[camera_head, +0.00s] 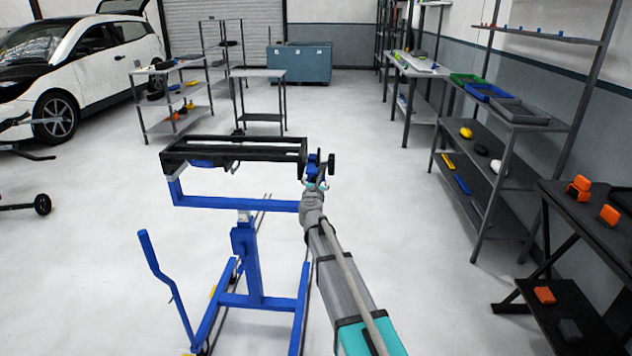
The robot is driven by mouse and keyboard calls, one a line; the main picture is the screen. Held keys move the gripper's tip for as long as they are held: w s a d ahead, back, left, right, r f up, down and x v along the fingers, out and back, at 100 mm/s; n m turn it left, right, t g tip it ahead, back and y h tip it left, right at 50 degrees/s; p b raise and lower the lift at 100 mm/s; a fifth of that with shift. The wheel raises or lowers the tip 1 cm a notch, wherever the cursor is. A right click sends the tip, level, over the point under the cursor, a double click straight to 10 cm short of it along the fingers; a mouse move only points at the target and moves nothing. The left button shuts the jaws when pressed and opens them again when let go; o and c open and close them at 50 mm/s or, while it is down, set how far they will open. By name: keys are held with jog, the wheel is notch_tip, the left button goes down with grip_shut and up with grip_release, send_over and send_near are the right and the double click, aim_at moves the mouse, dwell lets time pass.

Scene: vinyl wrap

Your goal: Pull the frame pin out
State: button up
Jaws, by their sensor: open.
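A black rectangular frame (233,143) lies level on top of a blue wheeled stand (246,262) in the middle of the view. My arm reaches up from the bottom right, and my gripper (319,172) is at the right end of the frame. The gripper is open. Small dark and blue parts show around its fingers, close to the frame's right end. I cannot make out the frame pin among them. I cannot tell whether the fingers touch anything there.
The stand's blue handle (166,282) rises at its left. Shelves with trays and a dark table (595,230) with orange blocks line the right side. A white car (90,70), a grey shelf and a table (258,73) stand behind. The floor between is open.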

jog(key=shift+w, duration=0.1)
grip_shut()
jog(key=shift+s+a, duration=0.15)
jog(key=shift+s, duration=0.55)
jog(key=shift+s+a, duration=0.1)
jog(key=shift+s, duration=0.6)
grip_release()
jog(key=shift+s, duration=0.1)
jog(key=s+a, duration=0.2)
jog(key=s, duration=0.9)
jog(key=shift+s, duration=0.3)
